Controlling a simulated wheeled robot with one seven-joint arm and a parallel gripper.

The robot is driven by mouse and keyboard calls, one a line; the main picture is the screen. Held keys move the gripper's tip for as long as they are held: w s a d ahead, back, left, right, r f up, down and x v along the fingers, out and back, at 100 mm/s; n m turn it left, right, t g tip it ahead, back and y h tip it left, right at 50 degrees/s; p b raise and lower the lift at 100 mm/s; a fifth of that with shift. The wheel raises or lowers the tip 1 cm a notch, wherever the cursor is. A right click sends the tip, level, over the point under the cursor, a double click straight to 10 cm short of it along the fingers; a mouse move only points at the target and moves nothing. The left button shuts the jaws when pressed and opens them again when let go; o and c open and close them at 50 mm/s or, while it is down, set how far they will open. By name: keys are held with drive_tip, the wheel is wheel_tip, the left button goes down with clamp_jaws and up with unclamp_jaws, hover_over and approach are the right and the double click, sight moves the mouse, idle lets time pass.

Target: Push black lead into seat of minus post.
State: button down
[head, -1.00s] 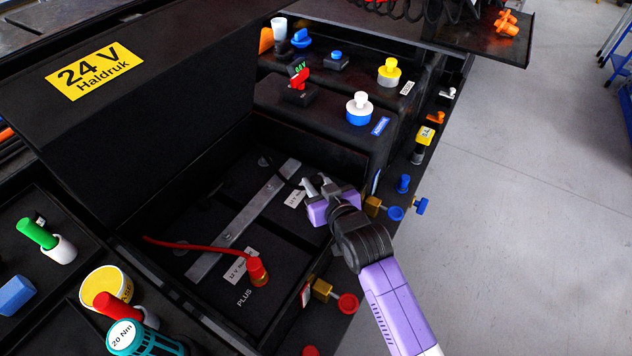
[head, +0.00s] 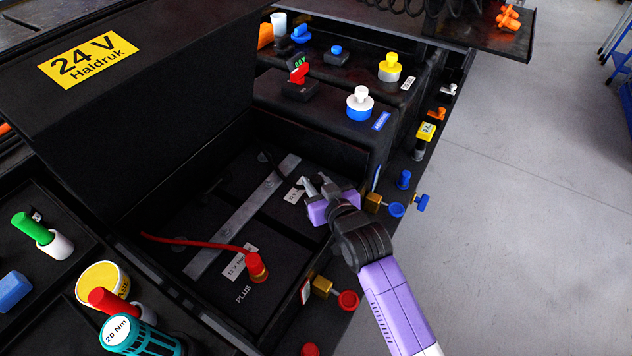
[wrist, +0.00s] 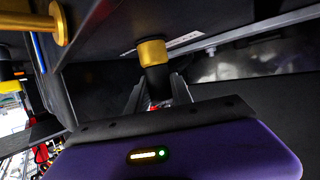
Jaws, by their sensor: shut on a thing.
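My gripper (head: 318,185) is at the right-hand battery in the open box, beside its white label (head: 296,190). In the wrist view its fingers (wrist: 158,95) are closed around the black end of the black lead (wrist: 157,80). A brass-coloured piece (wrist: 152,52) sits directly against that black end, in line with it. I cannot tell whether this brass is part of the lead or the minus post. The minus post and its seat are not clearly visible in the head view, where my gripper covers that spot.
A red lead (head: 200,243) ends in a red cap (head: 256,267) on the nearer battery, by the PLUS mark. A grey metal strap (head: 240,220) crosses the batteries. The raised lid (head: 150,120) stands left. Brass fittings with a blue knob (head: 396,210) and red knob (head: 348,300) line the right edge.

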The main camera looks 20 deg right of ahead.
drive_tip(key=c, duration=1.1)
unclamp_jaws()
drive_tip(key=shift+f, duration=0.1)
drive_tip(key=shift+o, duration=0.2)
drive_tip(key=shift+s, duration=0.1)
drive_tip(key=shift+b+v, duration=0.35)
drive_tip(key=shift+v, duration=3.5)
